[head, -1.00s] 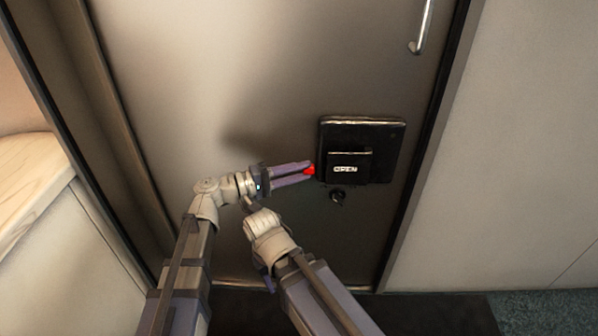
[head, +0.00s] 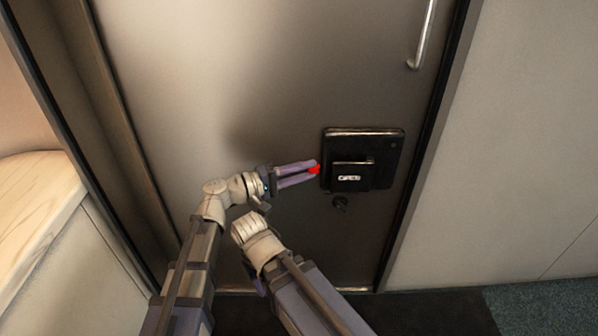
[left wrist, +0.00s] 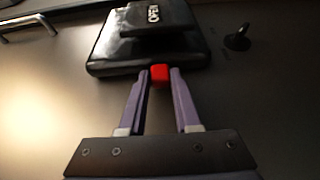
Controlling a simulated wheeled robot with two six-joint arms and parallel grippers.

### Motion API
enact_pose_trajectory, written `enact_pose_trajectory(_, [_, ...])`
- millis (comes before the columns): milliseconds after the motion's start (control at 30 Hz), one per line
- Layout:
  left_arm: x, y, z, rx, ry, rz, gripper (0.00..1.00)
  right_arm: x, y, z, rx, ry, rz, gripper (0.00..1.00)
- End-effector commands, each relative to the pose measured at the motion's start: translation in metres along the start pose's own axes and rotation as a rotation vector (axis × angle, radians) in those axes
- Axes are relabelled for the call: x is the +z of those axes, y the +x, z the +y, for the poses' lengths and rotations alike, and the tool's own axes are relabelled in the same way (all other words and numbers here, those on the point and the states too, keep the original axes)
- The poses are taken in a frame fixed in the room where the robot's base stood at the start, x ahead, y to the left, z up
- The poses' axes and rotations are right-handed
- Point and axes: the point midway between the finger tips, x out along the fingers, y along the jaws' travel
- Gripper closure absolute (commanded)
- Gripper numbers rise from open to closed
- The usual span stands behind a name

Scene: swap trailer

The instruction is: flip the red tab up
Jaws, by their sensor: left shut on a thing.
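The red tab (head: 314,170) sticks out at the left edge of a black latch box (head: 387,165) on the door. The box bears a raised plate with a white label that reads OPEN. My left gripper (head: 312,171) is shut on the red tab, its two purple fingers on either side of it. In the left wrist view the red tab (left wrist: 159,74) lies between the fingertips, at the edge of the black box (left wrist: 115,50). My right arm shows at the bottom middle, but I cannot make out its fingers.
The grey door (head: 220,80) fills the middle. A metal handle (head: 424,35) is above the box and a small dark knob (head: 339,203) is below it. A wooden-topped counter (head: 35,205) stands at the left. A pale wall is at the right.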

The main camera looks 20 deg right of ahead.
Motion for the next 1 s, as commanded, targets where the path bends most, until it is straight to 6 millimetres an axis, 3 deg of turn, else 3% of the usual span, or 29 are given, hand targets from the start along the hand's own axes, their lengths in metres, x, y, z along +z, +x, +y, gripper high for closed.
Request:
enact_pose_trajectory(67, [-0.002,0.0,0.004,0.012,-0.005,0.004,1.0,0.0,-0.001,0.0,0.0,0.0,0.0,0.5])
enact_pose_trajectory(100, [-0.002,0.0,0.004,0.012,-0.005,0.004,0.66,0.0,-0.001,0.0,0.0,0.0,0.0,0.5])
enact_pose_trajectory(367, [-0.001,0.0,0.003,0.009,-0.004,0.003,0.38,0.0,-0.001,0.0,0.0,0.0,0.0,0.5])
enact_pose_trajectory(767, [-0.001,0.0,0.006,0.007,-0.003,0.002,0.38,0.0,-0.005,0.0,0.0,-0.001,0.0,0.5])
enact_pose_trajectory(1000, [-0.001,0.0,0.028,0.008,-0.004,0.002,0.38,0.001,-0.026,0.003,0.0,-0.005,0.0,0.5])
